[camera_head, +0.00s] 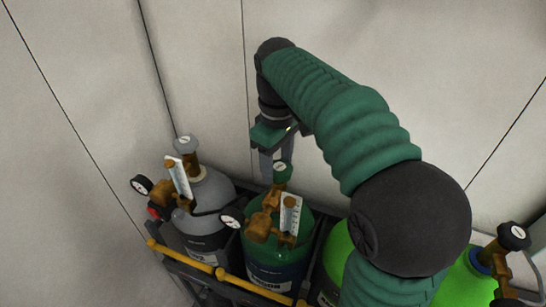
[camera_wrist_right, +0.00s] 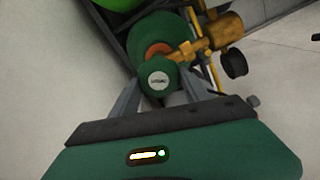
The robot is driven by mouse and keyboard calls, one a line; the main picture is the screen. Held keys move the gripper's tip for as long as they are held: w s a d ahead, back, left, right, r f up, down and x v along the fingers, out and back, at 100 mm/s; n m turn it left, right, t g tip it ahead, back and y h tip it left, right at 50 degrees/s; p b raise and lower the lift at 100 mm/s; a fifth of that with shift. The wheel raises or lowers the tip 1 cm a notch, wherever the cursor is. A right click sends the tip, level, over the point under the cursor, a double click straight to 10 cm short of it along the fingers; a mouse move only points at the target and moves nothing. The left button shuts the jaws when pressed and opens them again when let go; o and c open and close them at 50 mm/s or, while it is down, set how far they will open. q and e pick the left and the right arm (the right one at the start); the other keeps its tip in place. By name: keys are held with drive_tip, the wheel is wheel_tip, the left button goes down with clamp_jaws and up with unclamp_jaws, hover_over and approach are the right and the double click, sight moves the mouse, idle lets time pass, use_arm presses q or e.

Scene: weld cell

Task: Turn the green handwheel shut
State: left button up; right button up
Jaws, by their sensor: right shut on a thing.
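The green handwheel (camera_head: 281,172) sits on top of the dark green gas cylinder (camera_head: 268,255), above its brass valve and regulator (camera_head: 264,222). It also shows in the right wrist view as a round green knob with a pale centre label (camera_wrist_right: 158,79). My right gripper (camera_head: 273,165) comes down from above at the handwheel. In the right wrist view its two grey fingers (camera_wrist_right: 157,95) stand on either side of the knob, shut on it. The fingertips are partly hidden behind the wheel. My left gripper is in neither view.
A grey cylinder (camera_head: 208,198) with a grey knob and gauges stands to the left. Bright green cylinders (camera_head: 336,250) stand to the right, partly behind my right arm. A yellow rail (camera_head: 240,283) runs along the front of the rack. Pale walls (camera_head: 195,70) stand close behind.

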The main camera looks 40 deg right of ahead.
drive_tip(key=m+p, duration=0.1)
drive_tip(key=m, duration=0.1)
drive_tip(key=m+p, duration=0.1)
drive_tip(key=m, duration=0.1)
drive_tip(key=m+p, duration=0.1)
drive_tip(key=m, duration=0.1)
drive_tip(key=shift+s+d+f, duration=0.1)
drive_tip(key=shift+s+d, duration=0.05)
drive_tip(key=shift+s, duration=0.1)
drive_tip(key=m+p, duration=0.1)
drive_tip(key=m, duration=0.2)
drive_tip(key=shift+m, duration=0.4)
drive_tip(key=shift+f+m+p, duration=0.1)
drive_tip(key=shift+m+p, duration=0.65)
drive_tip(key=shift+m, duration=0.75)
drive_tip(key=o, duration=1.4)
drive_tip(key=shift+s, duration=0.1)
drive_tip(key=shift+a, duration=0.2)
drive_tip(key=shift+r, duration=0.2)
